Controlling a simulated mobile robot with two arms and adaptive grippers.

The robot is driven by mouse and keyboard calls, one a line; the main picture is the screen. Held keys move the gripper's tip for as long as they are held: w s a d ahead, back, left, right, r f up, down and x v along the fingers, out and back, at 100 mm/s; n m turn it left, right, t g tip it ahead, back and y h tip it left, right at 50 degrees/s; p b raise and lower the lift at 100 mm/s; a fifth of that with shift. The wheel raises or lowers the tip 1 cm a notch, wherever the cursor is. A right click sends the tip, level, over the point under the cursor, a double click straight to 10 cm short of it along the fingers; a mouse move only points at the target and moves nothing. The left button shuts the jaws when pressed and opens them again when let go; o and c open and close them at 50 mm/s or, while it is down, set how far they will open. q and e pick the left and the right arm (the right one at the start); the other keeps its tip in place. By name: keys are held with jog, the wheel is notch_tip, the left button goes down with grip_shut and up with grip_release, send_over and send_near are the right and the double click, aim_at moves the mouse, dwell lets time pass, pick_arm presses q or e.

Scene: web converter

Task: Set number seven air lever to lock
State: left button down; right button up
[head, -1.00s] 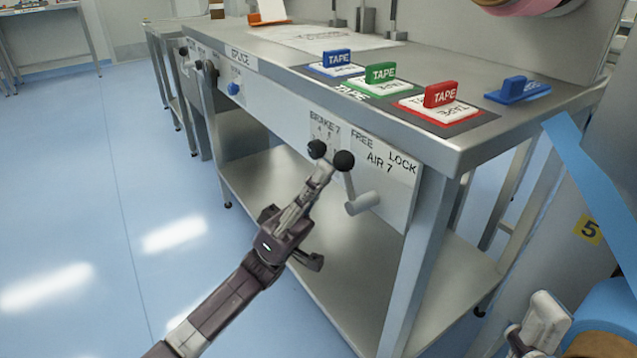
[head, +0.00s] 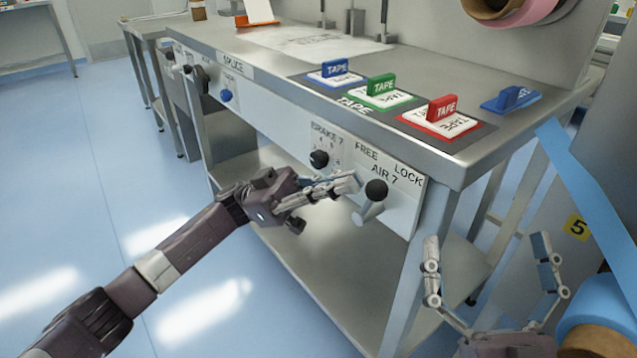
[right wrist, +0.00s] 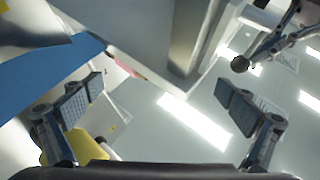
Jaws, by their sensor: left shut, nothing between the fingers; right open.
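The number seven air lever (head: 368,211) is a grey handle with a black ball knob (head: 376,190), on the table's front panel below the "AIR 7" label. "FREE" (head: 366,152) is printed to the left and "LOCK" (head: 408,175) to the right. The knob now leans up and slightly right of its base; I cannot tell if it is fully at lock. My left gripper (head: 356,183) is shut and empty, its fingertips just left of the knob, touching or nearly so. My right gripper (head: 487,240) is open and empty, right of the table leg; it also shows in the right wrist view (right wrist: 160,88).
The black brake knob (head: 319,159) sits just left of the lever, close behind my left fingers. Blue, green and red (head: 442,108) tape holders stand on the metal tabletop (head: 245,45). A blue web (head: 590,190) and roll are close at the right.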

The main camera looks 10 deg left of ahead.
aim_at(375, 200)
notch_tip(375, 200, down, 13)
jog(key=w+g+h+p, duration=0.3)
jog(key=g, duration=0.4)
pick_arm(q)
jog(key=y, duration=0.1)
jog(key=s+d+m+y+p, duration=0.1)
jog(key=y, duration=0.1)
jog(key=shift+d+r+m, duration=0.15)
jog(key=shift+r+m, duration=0.15)
jog(key=shift+s+d+f+y+p, duration=0.1)
jog(key=shift+s+d+y+p, duration=0.05)
jog(key=shift+y+p, duration=0.2)
pick_arm(e)
jog(key=s+d+f+g, duration=0.2)
jog(key=s+f+g, duration=0.1)
jog(key=f, duration=0.3)
jog(key=s+d+f+g+h, duration=0.1)
jog(key=s+d+f+g, duration=0.1)
jog(key=f, duration=0.4)
jog(key=shift+s+f+m+g+h, duration=0.25)
jog(key=shift+s+m+g+h, duration=0.05)
jog(key=shift+s+g, duration=0.6)
